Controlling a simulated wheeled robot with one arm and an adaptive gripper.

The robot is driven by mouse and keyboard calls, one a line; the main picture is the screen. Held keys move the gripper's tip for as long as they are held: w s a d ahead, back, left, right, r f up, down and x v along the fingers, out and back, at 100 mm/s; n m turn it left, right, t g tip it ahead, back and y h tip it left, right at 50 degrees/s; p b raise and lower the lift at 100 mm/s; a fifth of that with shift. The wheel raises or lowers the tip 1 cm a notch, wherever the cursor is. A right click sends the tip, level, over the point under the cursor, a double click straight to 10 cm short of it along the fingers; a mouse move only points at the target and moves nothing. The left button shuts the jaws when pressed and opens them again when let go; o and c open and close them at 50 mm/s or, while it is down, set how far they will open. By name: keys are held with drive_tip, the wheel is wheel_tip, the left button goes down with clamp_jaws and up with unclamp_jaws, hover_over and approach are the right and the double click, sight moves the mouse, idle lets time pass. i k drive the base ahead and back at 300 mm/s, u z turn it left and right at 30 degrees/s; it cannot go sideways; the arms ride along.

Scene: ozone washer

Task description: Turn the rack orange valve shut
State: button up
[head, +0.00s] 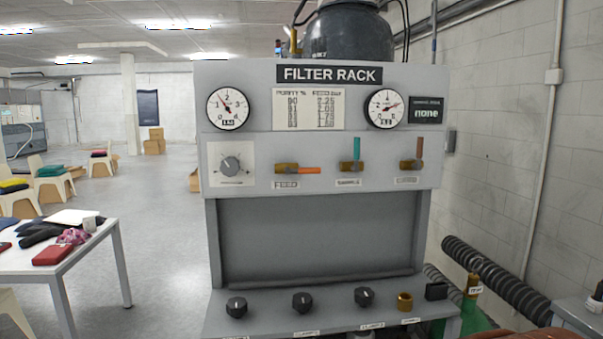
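The filter rack (320,235) stands upright in the middle of the head view. Its orange valve has a brass body and an orange lever (300,170), above a label that seems to read FEED. The orange lever lies level and points to the right. To its right, a valve with a teal lever (356,148) has that lever pointing up. Further right, a valve with a brown lever (419,149) also has its lever pointing up. My gripper is not in view, and nothing covers the orange valve.
Two gauges (228,108) and a grey knob (231,165) are on the panel. Several black knobs (302,302) and a brass fitting (404,301) sit on the lower ledge. A cluttered white table (85,262) stands at left. A ribbed black hose (495,281) runs at right.

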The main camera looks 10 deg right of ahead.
sight(303, 171)
drive_tip(key=u, duration=2.3)
drive_tip(key=k, duration=0.95)
drive_tip(key=z, duration=0.95)
drive_tip(key=i, duration=0.5)
